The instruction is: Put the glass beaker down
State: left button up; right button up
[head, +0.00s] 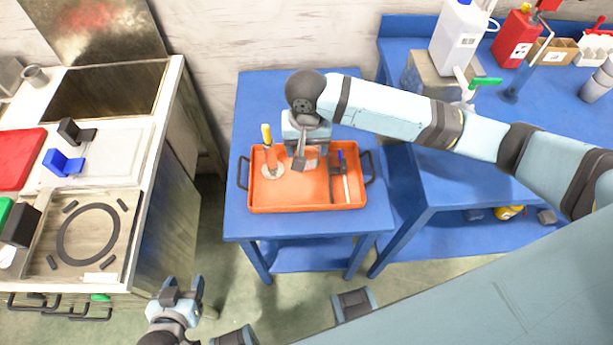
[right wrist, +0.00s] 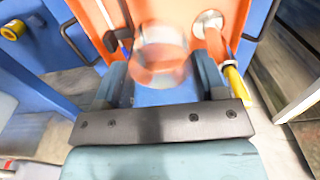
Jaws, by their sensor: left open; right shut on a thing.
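The glass beaker (right wrist: 160,54) is clear and blurred in the right wrist view, between the fingers of my right gripper (right wrist: 161,80). In the head view, my right gripper (head: 304,158) points down over the orange tray (head: 310,208) on the small blue table, and mostly hides the beaker. I cannot tell whether the beaker touches the tray floor. My right gripper is shut on the beaker. My left gripper (head: 183,290) is open and empty, low at the lower left, away from the table.
A yellow-handled tool (head: 267,135) stands on a round base in the tray's left part. A blue-topped slim item (head: 343,170) lies at its right. Black handles flank the tray. A white bench (head: 120,165) stands left; a larger blue table (head: 450,185) stands right.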

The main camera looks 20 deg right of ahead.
notch_tip(320, 180, down, 13)
jog(key=shift+r+b, duration=0.1)
jog(key=shift+b, duration=0.45)
jog(key=o, duration=1)
notch_tip(320, 180, up, 10)
jog(key=shift+r+p, duration=0.25)
jog(key=shift+p, duration=0.35)
jog(key=shift+r, duration=0.75)
